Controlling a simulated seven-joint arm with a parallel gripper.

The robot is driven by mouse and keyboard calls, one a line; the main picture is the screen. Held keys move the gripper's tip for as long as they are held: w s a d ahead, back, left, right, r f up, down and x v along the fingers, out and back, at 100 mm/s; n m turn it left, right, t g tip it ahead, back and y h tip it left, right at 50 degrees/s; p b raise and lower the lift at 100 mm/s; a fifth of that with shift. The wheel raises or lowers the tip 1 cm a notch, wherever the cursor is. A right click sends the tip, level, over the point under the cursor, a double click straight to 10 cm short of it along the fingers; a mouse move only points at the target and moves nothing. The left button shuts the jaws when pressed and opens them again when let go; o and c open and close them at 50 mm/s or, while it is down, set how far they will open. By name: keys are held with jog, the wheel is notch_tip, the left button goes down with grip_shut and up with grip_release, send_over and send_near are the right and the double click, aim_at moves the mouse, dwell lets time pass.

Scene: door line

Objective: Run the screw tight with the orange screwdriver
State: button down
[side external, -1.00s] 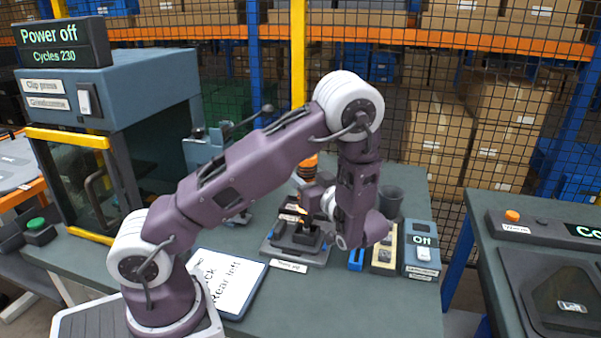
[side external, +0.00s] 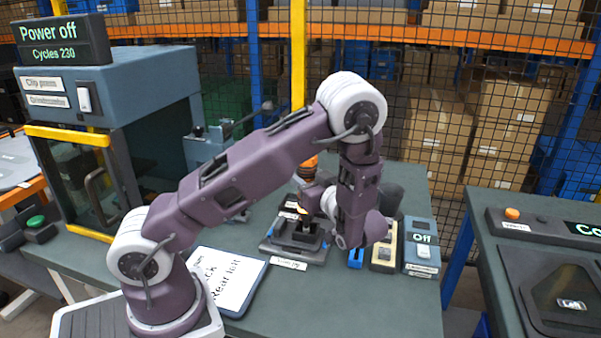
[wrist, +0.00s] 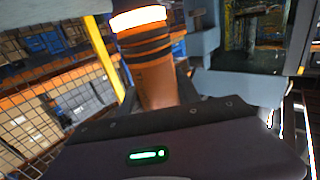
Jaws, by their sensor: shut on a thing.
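The orange screwdriver (wrist: 155,75) fills the upper middle of the wrist view, its orange handle ringed with black bands. In the side view, a bit of its orange handle (side external: 307,167) shows just left of my wrist. My gripper (wrist: 158,108) is shut on the screwdriver; its fingers are mostly hidden behind its dark body. In the side view the screwdriver stands roughly upright near the dark jig (side external: 282,250) on the bench. My forearm and wrist hide much of the shaft. I cannot make out the screw or whether the tip touches it.
A white instruction board (side external: 228,280) lies left of the jig. A blue-and-yellow part holder (side external: 384,258), a box reading Off (side external: 421,262) and a dark cup (side external: 391,196) stand at right. The clip press (side external: 115,90) stands at left.

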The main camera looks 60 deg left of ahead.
jog(key=shift+f, duration=0.5)
dwell(1.1)
jog(key=shift+r, duration=0.15)
dwell(0.3)
notch_tip(320, 180, up, 7)
dwell(0.6)
